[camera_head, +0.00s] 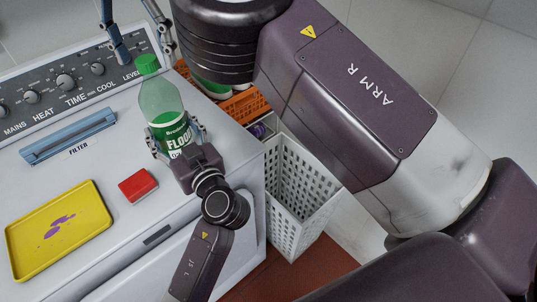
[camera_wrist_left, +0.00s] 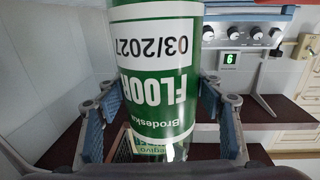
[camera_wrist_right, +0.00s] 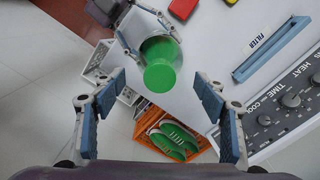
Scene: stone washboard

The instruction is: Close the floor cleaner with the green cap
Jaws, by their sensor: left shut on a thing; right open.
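The floor cleaner bottle (camera_head: 161,104) stands upright near the right edge of the white machine top, with a green and white label (camera_wrist_left: 160,90). The green cap (camera_head: 147,64) sits on its neck; how tightly, I cannot tell. My left gripper (camera_head: 177,137) is shut on the lower part of the bottle, one finger on each side. My right gripper (camera_head: 140,42) is open and empty above and behind the bottle. In the right wrist view, the cap (camera_wrist_right: 160,74) shows from above, beyond and between the open fingers.
A yellow tray (camera_head: 88,232) and a red box (camera_head: 138,186) lie on the machine top, with a blue filter handle (camera_head: 68,136) behind them. Past the right edge stand a white perforated basket (camera_head: 292,208) and an orange crate (camera_head: 246,105) with green shoes (camera_wrist_right: 178,141).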

